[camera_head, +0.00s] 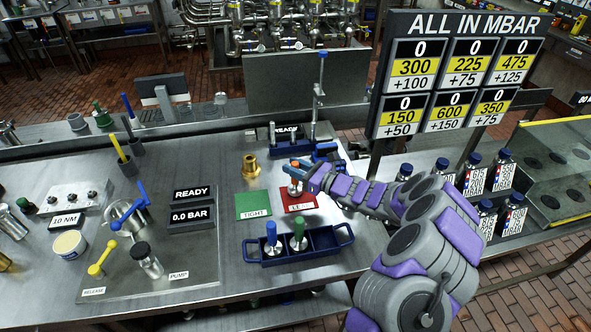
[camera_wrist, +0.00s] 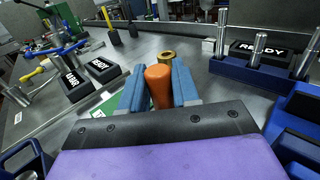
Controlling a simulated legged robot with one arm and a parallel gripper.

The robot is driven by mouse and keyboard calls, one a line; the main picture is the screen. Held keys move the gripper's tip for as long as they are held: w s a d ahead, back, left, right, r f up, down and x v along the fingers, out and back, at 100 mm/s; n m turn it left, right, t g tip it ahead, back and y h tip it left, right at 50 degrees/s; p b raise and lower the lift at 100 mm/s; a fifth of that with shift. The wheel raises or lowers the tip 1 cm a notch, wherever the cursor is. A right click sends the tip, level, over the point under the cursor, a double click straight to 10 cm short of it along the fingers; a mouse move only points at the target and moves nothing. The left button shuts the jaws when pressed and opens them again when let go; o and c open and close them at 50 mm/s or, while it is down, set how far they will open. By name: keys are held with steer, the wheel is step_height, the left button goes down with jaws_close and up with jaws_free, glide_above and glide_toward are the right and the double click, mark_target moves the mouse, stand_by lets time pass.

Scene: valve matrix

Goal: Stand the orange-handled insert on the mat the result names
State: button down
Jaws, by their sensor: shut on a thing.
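My gripper (camera_head: 300,172) is shut on the orange-handled insert (camera_head: 295,187), its blue fingers on either side of the orange handle (camera_wrist: 159,86). The insert is upright, its metal body over the red mat (camera_head: 309,202); I cannot tell whether it touches the mat. The red mat's label is partly hidden and starts with "LE". The green mat (camera_head: 253,205), labelled TIGHT, lies just left of it and is bare. The display by the test rig (camera_head: 192,215) reads 0.0 BAR, with READY (camera_head: 192,193) above it.
A blue tray (camera_head: 340,242) in front holds a blue-handled (camera_head: 271,238) and a green-handled insert (camera_head: 298,234). A brass fitting (camera_head: 250,167) stands behind the green mat. A blue rack (camera_head: 262,148) with a READY display is at the back. A pressure board (camera_head: 452,75) rises at right.

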steer(key=shift+d, duration=0.15)
steer(key=c, duration=1.2)
jaws_free()
steer(key=shift+d, duration=0.3)
steer(key=shift+o, duration=1.4)
steer(key=shift+d+r, duration=0.1)
steer(key=shift+d, duration=0.25)
steer(key=shift+o, duration=0.5)
steer(key=shift+a, duration=0.35)
steer(key=shift+s+d, duration=0.15)
steer(key=shift+s, duration=0.05)
steer(key=p+v, duration=0.2)
steer(key=v, duration=0.9)
steer(key=shift+p, duration=0.3)
steer(key=shift+d, duration=0.15)
